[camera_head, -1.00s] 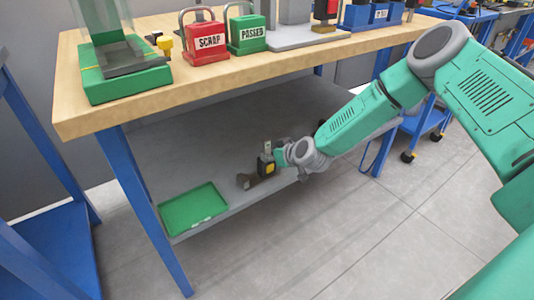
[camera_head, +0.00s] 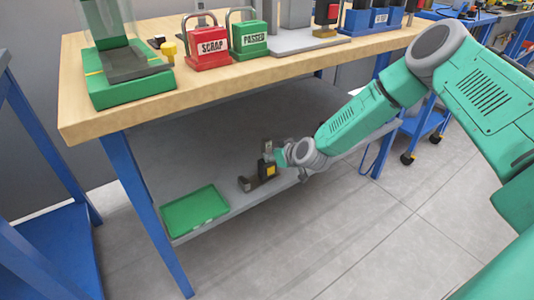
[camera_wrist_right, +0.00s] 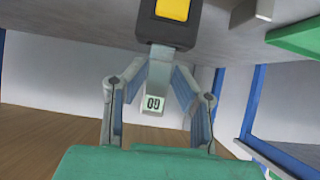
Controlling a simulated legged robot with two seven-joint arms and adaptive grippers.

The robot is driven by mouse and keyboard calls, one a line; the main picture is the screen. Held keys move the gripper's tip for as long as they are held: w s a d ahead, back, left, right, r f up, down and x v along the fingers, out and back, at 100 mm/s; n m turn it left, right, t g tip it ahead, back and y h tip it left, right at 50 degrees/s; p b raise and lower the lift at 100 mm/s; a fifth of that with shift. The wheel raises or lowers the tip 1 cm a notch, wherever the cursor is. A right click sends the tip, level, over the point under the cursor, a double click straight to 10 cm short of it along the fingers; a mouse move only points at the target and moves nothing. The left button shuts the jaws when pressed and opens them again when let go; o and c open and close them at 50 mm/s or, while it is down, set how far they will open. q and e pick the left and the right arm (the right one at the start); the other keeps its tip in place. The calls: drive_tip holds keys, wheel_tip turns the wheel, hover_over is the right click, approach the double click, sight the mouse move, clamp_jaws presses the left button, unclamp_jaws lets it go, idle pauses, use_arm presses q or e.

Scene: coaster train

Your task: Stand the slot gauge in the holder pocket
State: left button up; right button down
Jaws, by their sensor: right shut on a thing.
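In the head view a grey upright strip (camera_head: 267,146), which looks like the slot gauge, rises above a black block with a yellow face (camera_head: 269,171) at the lower shelf. My right gripper (camera_head: 279,157) is at the strip from the right. In the right wrist view my right gripper (camera_wrist_right: 156,100) is shut on the grey gauge (camera_wrist_right: 158,74), which has a white marked end. The black block (camera_wrist_right: 176,38) meets its other end. It looks like the holder; I cannot tell whether the gauge sits in its pocket. My left gripper is out of view.
A dark piece (camera_head: 245,184) lies on the shelf left of the black block. A green tray (camera_head: 196,211) lies at the shelf's near left. The bench top (camera_head: 110,118) overhangs the shelf, carrying the red SCRAP (camera_head: 208,50) and green PASSED (camera_head: 249,39) blocks.

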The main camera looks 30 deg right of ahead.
sight(269, 143)
drive_tip(key=shift+r+p, duration=2)
drive_tip(key=shift+r, duration=0.45)
drive_tip(key=s, duration=0.2)
drive_tip(key=s+p, duration=0.1)
drive_tip(key=s, duration=0.1)
drive_tip(key=s+p, duration=0.1)
drive_tip(key=s, duration=0.1)
drive_tip(key=shift+d, duration=0.3)
